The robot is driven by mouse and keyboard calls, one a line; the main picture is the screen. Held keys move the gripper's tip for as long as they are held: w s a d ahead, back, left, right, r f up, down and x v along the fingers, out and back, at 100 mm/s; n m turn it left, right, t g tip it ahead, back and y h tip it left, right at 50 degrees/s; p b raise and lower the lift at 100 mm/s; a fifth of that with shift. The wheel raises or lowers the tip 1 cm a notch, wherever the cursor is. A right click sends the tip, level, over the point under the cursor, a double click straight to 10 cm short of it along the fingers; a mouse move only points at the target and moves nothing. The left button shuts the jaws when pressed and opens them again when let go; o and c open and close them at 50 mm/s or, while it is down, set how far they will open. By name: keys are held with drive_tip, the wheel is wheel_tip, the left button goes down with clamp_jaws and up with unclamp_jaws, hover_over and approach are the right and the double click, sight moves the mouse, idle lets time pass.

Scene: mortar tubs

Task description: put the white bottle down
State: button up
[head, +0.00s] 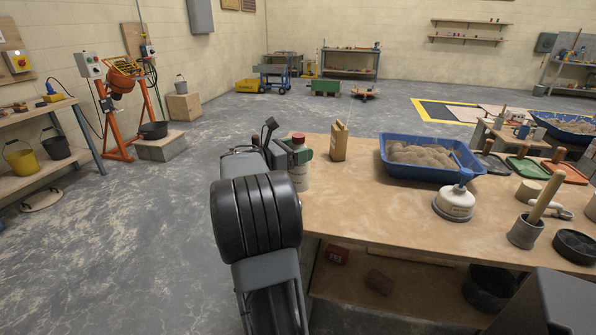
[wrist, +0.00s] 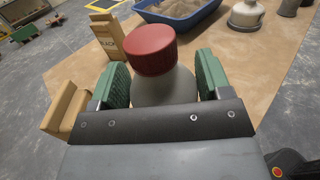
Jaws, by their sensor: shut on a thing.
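The white bottle (head: 299,173), pale grey-white with a red screw cap, stands upright in my gripper (head: 293,152) at the left end of the workbench (head: 350,205). In the wrist view, the bottle's rounded shoulder (wrist: 165,88) and red cap (wrist: 151,50) show between the two green pads of my gripper (wrist: 163,86). The gripper is shut on it, one pad on each side. My arm hides part of the bottle's lower end, and I cannot tell whether its base touches the bench.
A tan carton (head: 339,142) stands close by on the bench, with bare wood in front of it. In the wrist view, a cardboard-coloured block (wrist: 64,108) sits left of my gripper.

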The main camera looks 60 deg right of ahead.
sight(296, 168)
drive_tip(key=shift+f+b, duration=0.7)
drive_tip(key=shift+f, duration=2.35)
drive_tip(key=o, duration=1.6)
drive_tip(key=shift+f, duration=0.1)
drive_tip(key=shift+o, duration=0.2)
drive_tip(key=shift+w+a+r, duration=0.15)
drive_tip(key=shift+a+r, duration=0.05)
drive_tip(key=shift+a, duration=0.05)
drive_tip(key=p+v, duration=0.1)
drive_tip(key=v, duration=1)
drive_tip(key=s+a+f+m+t+y, duration=0.2)
drive_tip(key=a+f+m+t+y, duration=0.1)
drive_tip(key=a, duration=0.8)
drive_tip(key=s+a+f+m+t+y, duration=0.2)
drive_tip(key=a+f+m+t+y, duration=0.2)
drive_tip(key=a+y, duration=0.3)
drive_tip(key=s+a+f+m+t+y, duration=0.2)
drive_tip(key=a+f+m+t+y, duration=0.2)
drive_tip(key=a, duration=1.1)
drive_tip(key=shift+m+y, duration=0.8)
drive_tip(key=shift+y, duration=0.2)
